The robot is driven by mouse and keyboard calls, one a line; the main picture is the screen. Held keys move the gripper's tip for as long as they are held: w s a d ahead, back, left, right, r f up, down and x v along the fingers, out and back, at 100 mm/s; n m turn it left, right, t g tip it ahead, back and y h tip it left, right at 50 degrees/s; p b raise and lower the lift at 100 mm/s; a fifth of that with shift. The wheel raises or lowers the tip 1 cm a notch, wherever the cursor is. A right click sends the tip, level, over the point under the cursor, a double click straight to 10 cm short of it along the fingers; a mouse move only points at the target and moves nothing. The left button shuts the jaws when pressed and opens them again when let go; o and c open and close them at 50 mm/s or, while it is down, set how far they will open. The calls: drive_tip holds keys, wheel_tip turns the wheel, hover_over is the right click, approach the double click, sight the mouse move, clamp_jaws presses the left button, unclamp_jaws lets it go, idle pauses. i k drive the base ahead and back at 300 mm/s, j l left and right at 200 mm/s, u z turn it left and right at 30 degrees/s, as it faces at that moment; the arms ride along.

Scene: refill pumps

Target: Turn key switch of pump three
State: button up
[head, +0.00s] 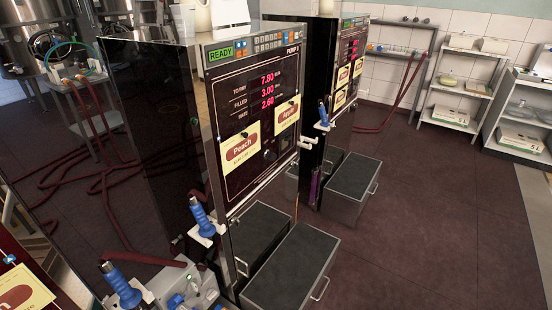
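The near pump (255,120) stands in the middle of the head view, its dark front panel turned to the right. Its label starts "PUMP"; the digit is too small to read surely. A green READY sign (220,53) and a row of coloured buttons sit above red figures 7.90, 3.00 and 2.60. A small round fitting (267,153) shows low on the panel between the yellow Peach card (240,147) and Apple card (287,116); I cannot tell whether it is the key switch or how it is turned. My gripper is not in view.
Blue-handled nozzles (201,216) hang beside the pumps. Grey drawer-like boxes (290,272) stand on the floor before them. A second pump (347,75) stands behind. Red hoses (60,175) show at left. Open floor (430,210) lies to the right, with shelves (465,85) beyond.

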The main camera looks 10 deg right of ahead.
sight(271, 156)
drive_tip(key=i+l, duration=0.9)
drive_tip(key=i+l+z, duration=0.15)
drive_tip(key=i+l, duration=0.75)
drive_tip(key=i, duration=0.05)
